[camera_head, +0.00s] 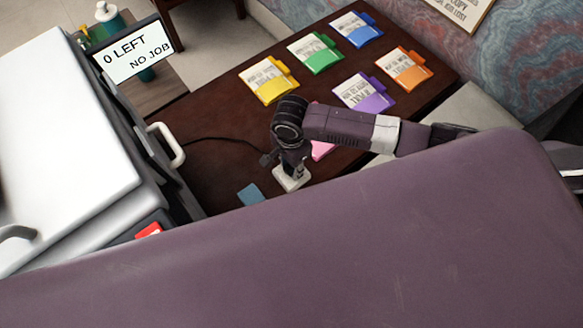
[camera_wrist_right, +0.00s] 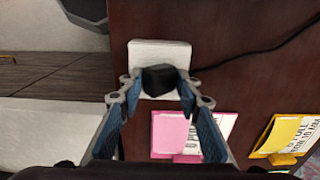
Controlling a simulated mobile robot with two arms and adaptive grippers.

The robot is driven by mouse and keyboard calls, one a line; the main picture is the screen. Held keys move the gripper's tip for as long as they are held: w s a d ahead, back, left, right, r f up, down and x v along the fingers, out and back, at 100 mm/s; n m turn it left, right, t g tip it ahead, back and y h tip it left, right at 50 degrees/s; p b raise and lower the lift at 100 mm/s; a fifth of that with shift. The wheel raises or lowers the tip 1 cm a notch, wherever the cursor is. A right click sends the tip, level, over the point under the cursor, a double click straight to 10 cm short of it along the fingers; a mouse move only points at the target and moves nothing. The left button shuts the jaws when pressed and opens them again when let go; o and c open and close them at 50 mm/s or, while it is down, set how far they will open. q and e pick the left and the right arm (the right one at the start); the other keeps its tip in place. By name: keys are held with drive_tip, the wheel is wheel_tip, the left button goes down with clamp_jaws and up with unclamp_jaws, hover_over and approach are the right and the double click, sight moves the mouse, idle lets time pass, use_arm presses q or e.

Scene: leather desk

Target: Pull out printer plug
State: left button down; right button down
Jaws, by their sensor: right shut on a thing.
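The printer plug (camera_wrist_right: 160,80) is a small black block at the white socket plate (camera_wrist_right: 160,50) in the right wrist view. I cannot tell whether it is fully seated in it. The plate also shows in the head view (camera_head: 291,182), on the dark desk. My right gripper (camera_wrist_right: 159,88) is shut on the plug, with one finger on each side. In the head view the right gripper (camera_head: 290,164) points down just above the plate and hides the plug. A black cable (camera_wrist_right: 262,51) runs off to the right in the wrist view. My left gripper is not in view.
The white printer (camera_head: 65,140) stands at the left, with a screen (camera_head: 137,53) reading "0 LEFT NO JOB". Several coloured folders lie on the desk, including a pink one (camera_wrist_right: 170,133) near the gripper and a yellow one (camera_head: 268,81).

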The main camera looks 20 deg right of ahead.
drive_tip(key=shift+r+p, duration=1.05)
drive_tip(key=shift+p, duration=0.3)
drive_tip(key=shift+r, duration=1.9)
